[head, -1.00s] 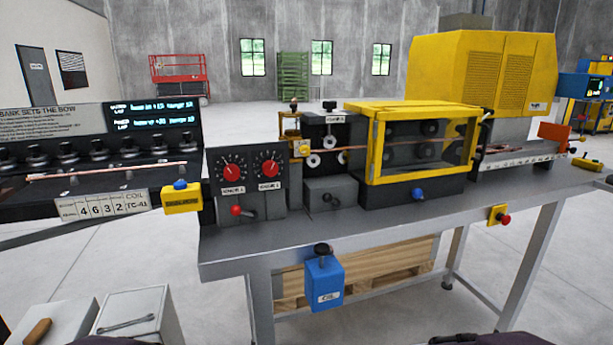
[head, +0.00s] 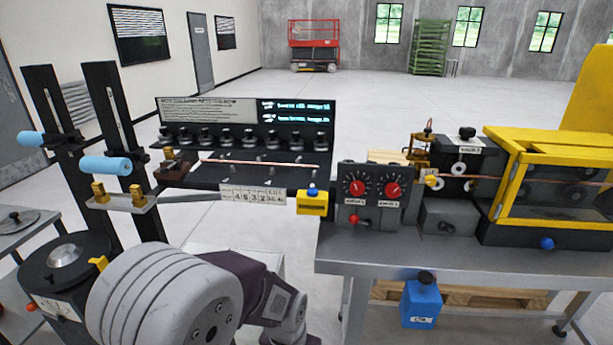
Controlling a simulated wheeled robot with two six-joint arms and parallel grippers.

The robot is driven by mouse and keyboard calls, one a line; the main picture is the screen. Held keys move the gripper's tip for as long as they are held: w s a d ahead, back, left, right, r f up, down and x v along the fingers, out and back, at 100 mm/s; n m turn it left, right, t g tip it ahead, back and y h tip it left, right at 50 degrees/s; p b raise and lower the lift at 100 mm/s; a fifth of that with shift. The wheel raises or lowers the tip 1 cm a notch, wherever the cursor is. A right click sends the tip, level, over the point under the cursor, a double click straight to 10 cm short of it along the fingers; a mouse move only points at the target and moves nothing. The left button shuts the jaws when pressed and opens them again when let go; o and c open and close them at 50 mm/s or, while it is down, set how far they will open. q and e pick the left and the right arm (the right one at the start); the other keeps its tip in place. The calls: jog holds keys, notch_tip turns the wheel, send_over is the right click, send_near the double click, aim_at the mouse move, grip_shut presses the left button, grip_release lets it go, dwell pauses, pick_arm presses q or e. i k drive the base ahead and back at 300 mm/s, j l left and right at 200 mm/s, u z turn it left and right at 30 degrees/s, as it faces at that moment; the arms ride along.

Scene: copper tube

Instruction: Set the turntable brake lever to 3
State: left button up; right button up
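The turntable (head: 40,283) appears to be the dark round drum at the lower left of the head view, with a silver cone hub (head: 66,256) on top. A white scale plate (head: 62,308) is on its front, with digits too small to read. A red-tipped lever (head: 31,306) sticks out at its left side and looks like the brake lever; its setting cannot be read. My grey arm covers the drum's right side. Neither gripper's fingers show in the view.
Two dark posts with blue rollers (head: 105,165) stand behind the turntable. A black panel with a row of knobs (head: 245,140) is right of them. A grey bench (head: 345,255) carries a box with two red dials (head: 370,188) and a yellow guarded machine (head: 560,150).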

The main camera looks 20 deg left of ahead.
aim_at(32, 306)
jog(key=u, duration=2.8)
